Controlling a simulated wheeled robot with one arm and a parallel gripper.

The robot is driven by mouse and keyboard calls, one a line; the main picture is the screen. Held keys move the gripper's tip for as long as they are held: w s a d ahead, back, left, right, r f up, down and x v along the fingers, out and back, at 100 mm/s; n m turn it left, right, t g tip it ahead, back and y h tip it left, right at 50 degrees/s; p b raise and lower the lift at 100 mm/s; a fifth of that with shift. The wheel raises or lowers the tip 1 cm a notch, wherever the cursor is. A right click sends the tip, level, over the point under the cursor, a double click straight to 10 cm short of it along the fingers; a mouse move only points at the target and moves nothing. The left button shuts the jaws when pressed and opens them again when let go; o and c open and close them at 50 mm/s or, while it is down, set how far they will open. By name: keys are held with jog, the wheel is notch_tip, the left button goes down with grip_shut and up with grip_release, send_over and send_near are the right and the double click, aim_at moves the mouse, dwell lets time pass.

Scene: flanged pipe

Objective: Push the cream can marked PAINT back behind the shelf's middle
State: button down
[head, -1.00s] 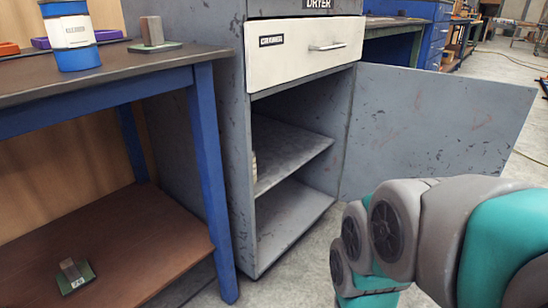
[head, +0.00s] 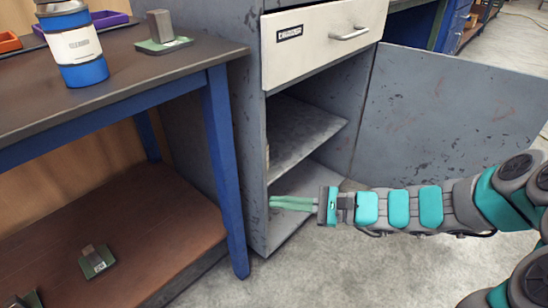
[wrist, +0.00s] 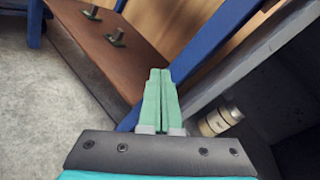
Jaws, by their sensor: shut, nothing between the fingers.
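A cream can (wrist: 220,121) shows in the wrist view, right of my fingers and inside the grey cabinet. A dark band runs around it; I cannot read its label. In the head view only a pale sliver of it (head: 268,157) shows at the left of the cabinet's middle shelf (head: 305,140); the cabinet's left front edge hides the rest. My gripper (head: 273,202) is shut and empty at the cabinet opening, below the shelf's front edge and pointing left. Its green fingers (wrist: 160,75) lie together in the wrist view, apart from the can.
The cabinet door (head: 450,110) stands open to the right, behind my arm. A cream drawer (head: 325,45) is above the opening. A blue-legged workbench (head: 228,170) stands left, bearing a blue and white container (head: 75,48). Its brown lower shelf (head: 150,225) holds small green-based blocks.

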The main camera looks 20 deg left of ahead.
jog(key=w+d+f+m+t+p, duration=0.1)
jog(key=w+d+f+m+t, duration=0.1)
jog(key=w+f+m+t, duration=0.45)
jog(key=w+d+f+m+t+p, duration=0.1)
jog(key=w+f+m+t+p, duration=0.15)
jog(key=w+m, duration=0.5)
jog(key=w+a, duration=0.2)
jog(key=a, duration=0.2)
jog(key=w+a+n, duration=0.1)
jog(key=w+a, duration=0.1)
jog(key=a, duration=0.2)
jog(key=w+a+r+n, duration=0.1)
jog(key=w+a, duration=0.1)
jog(key=a, duration=0.2)
jog(key=shift+w+a+b, duration=0.2)
jog(key=shift+w+b, duration=0.15)
jog(key=shift+w, duration=0.05)
